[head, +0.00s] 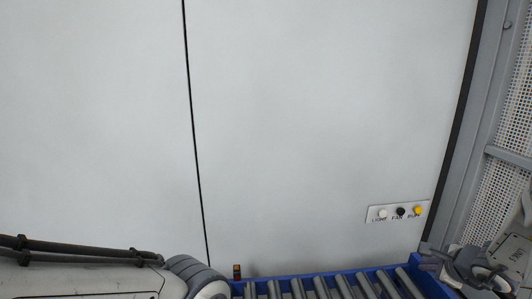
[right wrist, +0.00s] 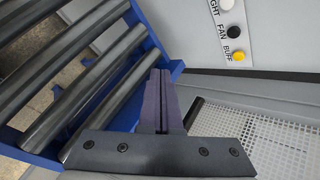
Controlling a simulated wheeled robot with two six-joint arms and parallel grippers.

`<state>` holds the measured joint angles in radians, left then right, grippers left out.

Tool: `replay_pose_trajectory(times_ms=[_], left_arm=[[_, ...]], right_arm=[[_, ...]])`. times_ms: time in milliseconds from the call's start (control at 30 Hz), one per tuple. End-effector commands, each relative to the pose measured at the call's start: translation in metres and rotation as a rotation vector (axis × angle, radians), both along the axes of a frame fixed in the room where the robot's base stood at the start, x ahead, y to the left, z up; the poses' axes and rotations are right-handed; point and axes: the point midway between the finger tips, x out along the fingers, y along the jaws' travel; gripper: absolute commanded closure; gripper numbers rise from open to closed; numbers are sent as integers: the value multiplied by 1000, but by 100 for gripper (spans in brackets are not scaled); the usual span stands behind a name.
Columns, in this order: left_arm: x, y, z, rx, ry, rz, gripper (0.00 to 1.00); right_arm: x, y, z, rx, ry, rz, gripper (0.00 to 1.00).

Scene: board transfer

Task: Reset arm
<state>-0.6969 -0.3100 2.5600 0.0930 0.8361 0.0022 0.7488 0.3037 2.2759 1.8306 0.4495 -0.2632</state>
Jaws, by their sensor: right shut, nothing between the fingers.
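My right gripper (head: 430,257) is at the lower right of the head view, beside the right end of the roller conveyor. In the right wrist view its two dark fingers (right wrist: 161,85) are together, with nothing between them. They point toward the corner of the blue conveyor frame, below the button panel. I cannot tell whether they touch the frame. My left arm lies along the lower left of the head view, and its gripper is not visible.
A roller conveyor (head: 300,290) with a blue frame runs along the bottom. A panel (head: 373,214) with white, black and yellow buttons is on the pale wall (head: 320,110). A grey post (head: 490,110) and perforated mesh (head: 505,195) stand at right. A small red-and-black item (head: 237,271) is by the conveyor.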

Motion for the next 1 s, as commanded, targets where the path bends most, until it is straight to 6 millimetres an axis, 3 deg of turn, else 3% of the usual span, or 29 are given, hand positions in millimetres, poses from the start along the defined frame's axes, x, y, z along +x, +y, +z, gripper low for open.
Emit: replay_pose_trajectory(times_ms=[367, 567, 667, 767, 833, 933, 1000], left_arm=[[0, 0, -4, 0, 0, 0, 50], [0, 0, -8, 0, 0, 0, 50], [0, 0, -11, 0, 0, 0, 50], [0, 0, -14, 0, 0, 0, 50], [0, 0, -18, 0, 0, 0, 50], [0, 0, -24, 0, 0, -1, 50], [0, 0, -28, 0, 0, -1, 50]], right_arm=[[12, 55, 6, -43, 6, 218, 100], [17, 118, 10, -85, 14, 443, 100], [15, 159, 12, -117, 20, 595, 100], [4, 211, 13, -159, 28, 797, 100], [-13, 256, 13, -202, 37, 988, 100], [-55, 321, 10, -290, 56, 1315, 100], [-94, 356, 5, -368, 73, 1558, 100]])
